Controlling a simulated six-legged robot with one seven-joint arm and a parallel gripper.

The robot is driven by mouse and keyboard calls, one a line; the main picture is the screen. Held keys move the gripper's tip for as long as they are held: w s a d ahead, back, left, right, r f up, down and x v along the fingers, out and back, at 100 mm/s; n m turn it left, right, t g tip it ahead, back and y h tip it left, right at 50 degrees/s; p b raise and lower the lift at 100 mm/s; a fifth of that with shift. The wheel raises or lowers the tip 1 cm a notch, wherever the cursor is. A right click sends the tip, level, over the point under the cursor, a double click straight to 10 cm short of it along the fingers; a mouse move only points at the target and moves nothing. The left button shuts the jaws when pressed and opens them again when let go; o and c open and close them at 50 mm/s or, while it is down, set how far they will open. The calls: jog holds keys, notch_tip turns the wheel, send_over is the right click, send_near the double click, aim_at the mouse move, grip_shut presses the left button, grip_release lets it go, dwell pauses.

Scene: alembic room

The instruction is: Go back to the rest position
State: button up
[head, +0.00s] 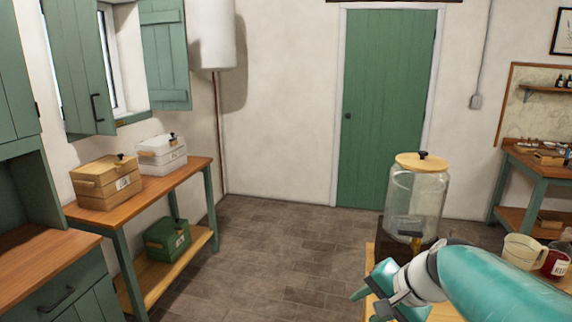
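My gripper (367,305) is at the lower right of the head view, at the end of my teal and white arm. Its two fingers point left and stand apart, with nothing visible between them. It is in front of and a little left of a glass dispenser (416,200) with a wooden lid and a tap. I cannot tell how far the gripper is above the wooden table (445,313) below it. My arm hides part of that table.
A measuring jug (523,252) and a jar of red contents (556,263) stand behind my arm at right. On the left, a bench (190,168) holds a wooden box (106,183) and a white box (161,154); a green box (167,238) sits below. The middle floor (275,255) is clear towards the green door (385,110).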

jog(key=s+n+h, duration=0.4)
jog(key=s+n, duration=0.4)
jog(key=s, duration=0.6)
jog(key=shift+a+r+t+h, duration=0.25)
jog(key=shift+a+t+h, duration=0.05)
jog(key=shift+a, duration=0.1)
jog(key=shift+s, duration=0.15)
